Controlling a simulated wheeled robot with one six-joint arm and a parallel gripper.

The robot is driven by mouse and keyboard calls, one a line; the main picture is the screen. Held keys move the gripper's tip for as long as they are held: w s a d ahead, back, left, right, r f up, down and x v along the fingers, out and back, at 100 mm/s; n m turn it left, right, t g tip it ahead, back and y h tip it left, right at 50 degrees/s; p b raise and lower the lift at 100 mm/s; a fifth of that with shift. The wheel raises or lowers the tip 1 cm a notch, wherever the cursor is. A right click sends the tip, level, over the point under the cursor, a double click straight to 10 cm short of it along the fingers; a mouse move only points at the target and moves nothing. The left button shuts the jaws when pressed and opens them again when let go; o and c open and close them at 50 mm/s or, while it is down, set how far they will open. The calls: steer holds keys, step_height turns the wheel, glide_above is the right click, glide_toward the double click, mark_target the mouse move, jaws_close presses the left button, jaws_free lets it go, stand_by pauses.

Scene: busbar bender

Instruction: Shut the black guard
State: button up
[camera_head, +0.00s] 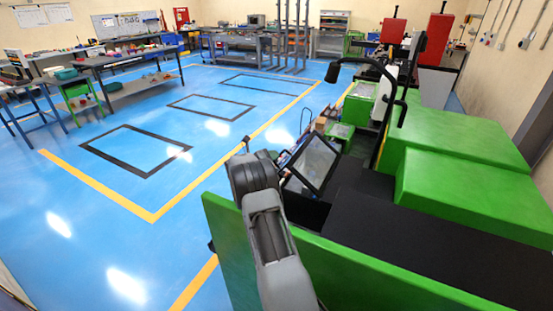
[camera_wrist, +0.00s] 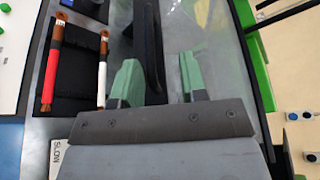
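The black guard (camera_head: 313,162) is a black frame around a clear pane. In the head view it stands tilted up at the near end of the green machine, beside my arm. In the wrist view a dark bar (camera_wrist: 149,40), which looks like part of its frame, runs between the green fingers of my gripper (camera_wrist: 158,82). The fingers are apart, with a visible gap between the bar and the right finger. I cannot tell whether the left finger touches the bar. My gripper is not clearly visible in the head view.
Red-handled (camera_wrist: 51,75) and white-handled (camera_wrist: 102,75) tools lie on a black pad left of my gripper, near a "SLOW" label (camera_wrist: 58,155). Green machine covers (camera_head: 460,195) stand at the right. A thin black arm (camera_head: 365,62) rises above the machine. Blue floor at left is open.

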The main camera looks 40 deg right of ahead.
steer(key=b+v, duration=0.1)
steer(key=v, duration=0.9)
steer(key=s+a+r+m+y+p, duration=0.1)
steer(key=s+a+r+m+y, duration=0.4)
steer(key=s+a+r+m, duration=0.5)
steer(key=s+a+r+m+t+y, duration=0.1)
steer(key=s+a+m+y, duration=0.1)
steer(key=s+a+m, duration=0.2)
steer(key=s+a+r+m+t+y, duration=0.1)
steer(key=s+a+m+y, duration=0.1)
steer(key=s+a+m, duration=0.2)
steer(key=s+a+r+m+t+y, duration=0.1)
steer(key=s+a+m+t+y, duration=0.1)
steer(key=s+a+m, duration=0.2)
steer(key=shift+s+a+r+m+y+p, duration=0.2)
steer(key=shift+a+m+y+p, duration=0.15)
steer(key=shift+a+m, duration=0.35)
steer(key=s+a+f+m+y+b, duration=0.2)
steer(key=s+a+f+m+y, duration=0.1)
steer(key=s+a+f+m, duration=0.2)
step_height(320, 180, down, 3)
steer(key=shift+s+a+r+m+y, duration=0.25)
steer(key=shift+s+a+m+y, duration=0.1)
steer(key=shift+a+m, duration=0.2)
